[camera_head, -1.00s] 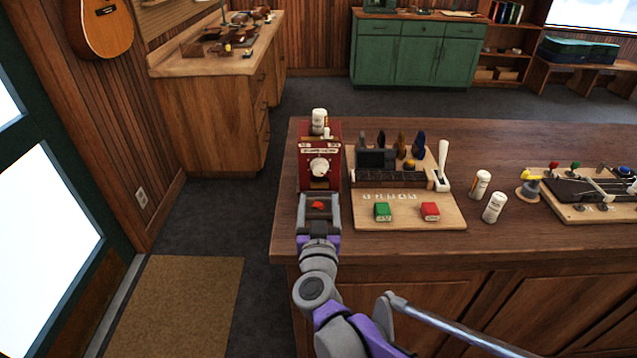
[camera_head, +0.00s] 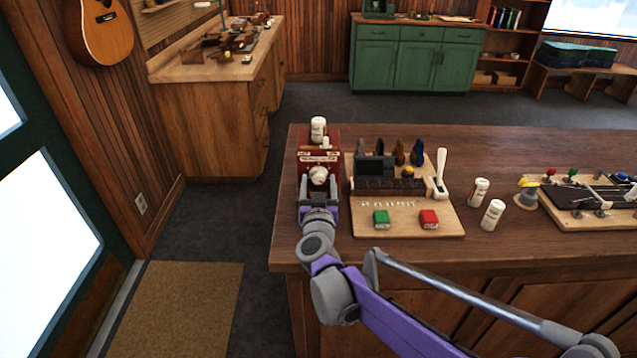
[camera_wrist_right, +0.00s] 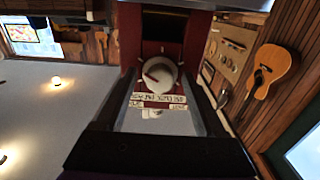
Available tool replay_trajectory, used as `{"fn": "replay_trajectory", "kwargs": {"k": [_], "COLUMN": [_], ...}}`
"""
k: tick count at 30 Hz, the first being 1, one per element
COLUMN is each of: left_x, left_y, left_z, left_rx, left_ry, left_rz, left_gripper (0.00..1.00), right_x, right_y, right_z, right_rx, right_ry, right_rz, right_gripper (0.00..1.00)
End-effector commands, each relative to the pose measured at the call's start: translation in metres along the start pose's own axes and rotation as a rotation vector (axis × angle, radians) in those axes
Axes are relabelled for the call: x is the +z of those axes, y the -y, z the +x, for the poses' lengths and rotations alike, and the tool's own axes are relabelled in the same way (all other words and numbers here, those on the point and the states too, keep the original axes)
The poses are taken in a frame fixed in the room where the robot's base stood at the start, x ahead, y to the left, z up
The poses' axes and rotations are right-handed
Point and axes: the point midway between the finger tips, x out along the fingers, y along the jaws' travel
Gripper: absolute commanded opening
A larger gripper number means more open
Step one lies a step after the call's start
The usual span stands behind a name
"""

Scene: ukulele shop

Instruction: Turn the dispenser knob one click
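The dispenser (camera_head: 331,142) is a dark red box at the left end of the wooden counter. Its round white knob (camera_head: 318,174) faces me; in the right wrist view the knob (camera_wrist_right: 158,76) has a red pointer mark and pale label strips beside it. My right gripper (camera_head: 318,182) is at the dispenser's front, open, one finger on each side of the knob. In the wrist view a gap shows between the knob and the fingers; contact is not visible. My gripper and wrist hide the dispenser's lower front. My left gripper is not in view.
A white bottle (camera_head: 318,129) stands on top of the dispenser. Two white bottles (camera_head: 479,191) (camera_head: 493,214) stand farther right.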

Motion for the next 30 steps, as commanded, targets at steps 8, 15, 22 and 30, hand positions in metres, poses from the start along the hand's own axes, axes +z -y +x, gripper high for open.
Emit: {"fn": "replay_trajectory", "kwargs": {"k": [8, 15, 22, 30], "left_x": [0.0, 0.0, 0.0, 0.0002], "left_y": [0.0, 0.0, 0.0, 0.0], "left_z": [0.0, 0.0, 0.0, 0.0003], "left_rx": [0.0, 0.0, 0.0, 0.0], "left_ry": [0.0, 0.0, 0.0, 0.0], "left_rz": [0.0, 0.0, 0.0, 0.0], "left_gripper": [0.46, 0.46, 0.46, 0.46], "right_x": [-0.0001, -0.0003, -0.0005, -0.0008], "right_y": [0.0001, 0.0001, 0.0, -0.0001], "right_z": [-0.0002, 0.0001, 0.0003, 0.0005], "right_rx": [0.0, 0.0, 0.0, 0.001], "right_ry": [0.0, 0.0, 0.0, -0.001], "right_rz": [0.0, 0.0, 0.002, 0.01], "right_gripper": [0.23, 0.0, 0.0, 0.0]}}
